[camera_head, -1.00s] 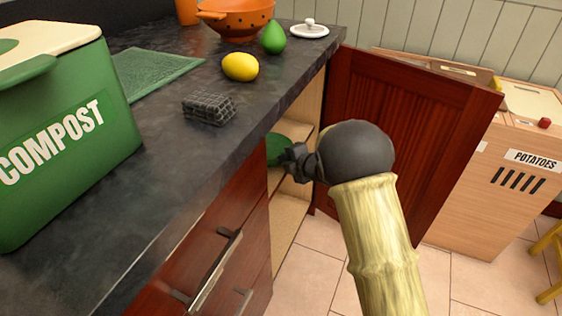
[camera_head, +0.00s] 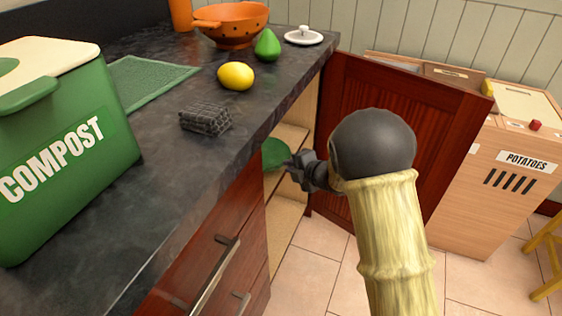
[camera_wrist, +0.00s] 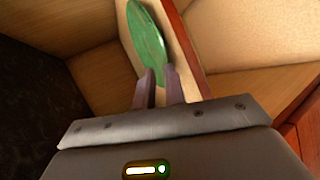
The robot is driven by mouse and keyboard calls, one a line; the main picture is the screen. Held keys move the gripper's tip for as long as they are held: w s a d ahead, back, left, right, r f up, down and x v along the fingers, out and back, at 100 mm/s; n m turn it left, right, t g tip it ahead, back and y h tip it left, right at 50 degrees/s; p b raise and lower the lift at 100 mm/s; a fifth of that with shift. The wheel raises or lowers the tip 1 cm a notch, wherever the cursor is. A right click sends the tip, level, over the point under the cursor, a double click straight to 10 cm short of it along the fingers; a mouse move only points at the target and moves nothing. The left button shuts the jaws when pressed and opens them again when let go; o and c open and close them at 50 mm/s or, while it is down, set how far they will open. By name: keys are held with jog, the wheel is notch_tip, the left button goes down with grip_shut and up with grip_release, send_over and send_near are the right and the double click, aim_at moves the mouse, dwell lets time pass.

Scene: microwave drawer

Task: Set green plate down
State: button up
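The green plate (camera_head: 274,153) is inside the open lower cabinet, at shelf height, partly hidden by the cabinet's front edge. It also shows in the wrist view (camera_wrist: 147,40), where it appears to rest against the pale shelf board (camera_wrist: 180,40). My gripper (camera_head: 290,163) reaches in at the cabinet opening. In the wrist view its two fingers (camera_wrist: 159,74) stand apart, with the tips at the plate's near rim. I see no firm grip on the plate; whether a fingertip still touches it is unclear.
The cabinet door (camera_head: 390,130) stands open right of my arm. The dark counter (camera_head: 160,170) above holds a green compost bin (camera_head: 70,150), a lemon (camera_head: 236,76) and an orange colander (camera_head: 235,25). A potato bin (camera_head: 490,190) stands behind the door. Floor in front is clear.

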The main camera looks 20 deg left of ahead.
jog(key=p+v, duration=0.1)
jog(key=v, duration=0.5)
dwell(0.5)
